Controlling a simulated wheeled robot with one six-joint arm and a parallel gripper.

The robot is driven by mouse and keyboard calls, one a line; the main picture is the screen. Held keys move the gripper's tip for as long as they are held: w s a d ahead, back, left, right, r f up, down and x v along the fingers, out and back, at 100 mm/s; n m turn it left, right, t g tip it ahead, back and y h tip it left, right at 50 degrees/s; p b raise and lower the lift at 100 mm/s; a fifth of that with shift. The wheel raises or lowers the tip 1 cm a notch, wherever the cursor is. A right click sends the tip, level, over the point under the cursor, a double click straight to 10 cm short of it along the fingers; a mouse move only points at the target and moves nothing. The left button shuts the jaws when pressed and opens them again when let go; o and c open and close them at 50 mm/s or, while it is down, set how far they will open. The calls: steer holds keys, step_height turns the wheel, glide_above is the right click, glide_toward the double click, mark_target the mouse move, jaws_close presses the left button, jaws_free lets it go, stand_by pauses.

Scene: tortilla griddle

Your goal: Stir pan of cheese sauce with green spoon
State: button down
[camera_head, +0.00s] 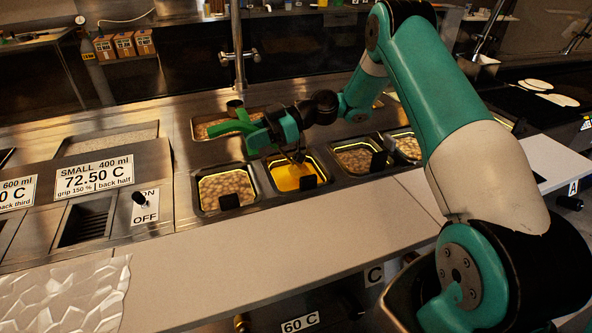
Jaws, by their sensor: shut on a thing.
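The pan of cheese sauce (285,180) is a square well with yellow-orange contents, set in the steel counter near the middle of the camera_head view. The spoon's bright green part sticks out to the left of the gripper. Its lower end is hidden or too small to make out, so I cannot tell how deep it is in the sauce. A dark tab (308,182) stands at the pan's front edge.
Pans of beige contents sit on the left (226,188) and right (355,158) of the sauce pan. Another pan (222,127) lies behind. A vertical steel post (239,50) stands at the back. The pale front counter (270,245) is clear.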

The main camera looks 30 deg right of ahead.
mark_target(249, 125)
steer(key=shift+r+p, duration=0.4)
steer(key=shift+r, duration=0.35)
steer(key=shift+r, duration=0.1)
steer(key=shift+r+p, duration=0.5)
steer(key=shift+p, duration=0.1)
steer(key=shift+r, duration=0.15)
steer(key=shift+r+p, duration=1.85)
steer(key=shift+p, duration=0.15)
steer(key=shift+r+p, duration=0.55)
steer(key=shift+f, duration=0.1)
